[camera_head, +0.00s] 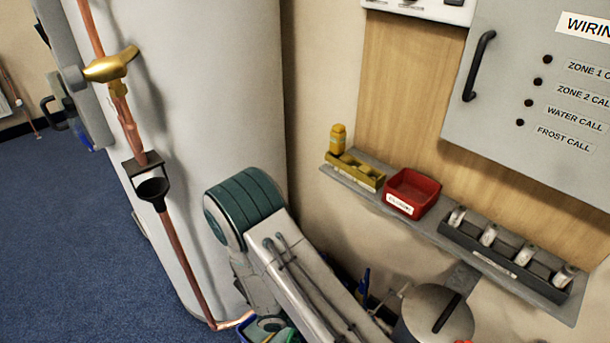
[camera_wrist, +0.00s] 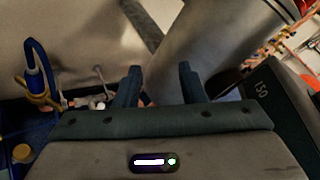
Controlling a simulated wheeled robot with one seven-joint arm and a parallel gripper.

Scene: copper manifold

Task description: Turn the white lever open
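I cannot make out a white lever for certain in either view. In the wrist view my gripper (camera_wrist: 159,88) has its two dark fingers apart, with nothing held between them. A grey cylinder (camera_wrist: 215,50) lies beyond the fingers. A small pale fitting (camera_wrist: 100,78) shows left of the fingers, too blurred to tell whether it is a lever. A blue-handled item (camera_wrist: 37,80) with brass parts is at the far left. In the head view my arm hides part of the lower middle, and my gripper does not show there.
A large pale tank (camera_head: 215,90) stands at the left, with a copper pipe (camera_head: 180,250) and brass valve (camera_head: 110,66) before it. A wall shelf (camera_head: 455,245) holds a red bin (camera_head: 412,190). A grey canister (camera_head: 435,315) sits below it. Blue floor (camera_head: 60,240) is clear at left.

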